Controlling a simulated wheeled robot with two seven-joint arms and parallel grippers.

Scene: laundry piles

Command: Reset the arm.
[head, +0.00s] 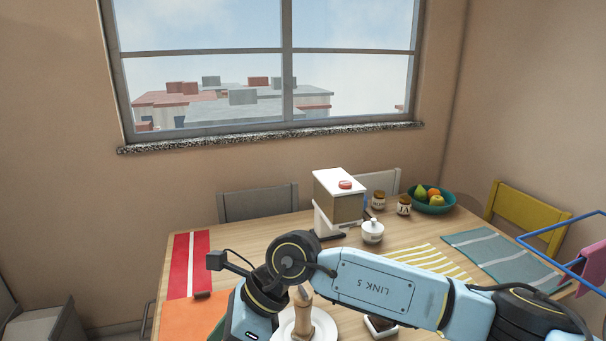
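My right arm (375,287) comes in from the lower right and stretches left across the front of the wooden table. Its forearm is light blue with a "LINK 5" label. Its wrist (250,313) bends downward at the lower edge of the picture, left of a white plate (325,329). The fingers of the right gripper are below the picture, so what they hold cannot be seen. My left arm and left gripper do not show.
The table (262,233) holds a white-and-brown dispenser (338,201), white pot (372,231), jars (379,199), fruit bowl (431,202) and cloths: red (183,266), orange (190,317), striped (430,260), grey-green (500,258). A blue rack (560,254) stands right. A wooden-handled item (302,314) is by the plate.

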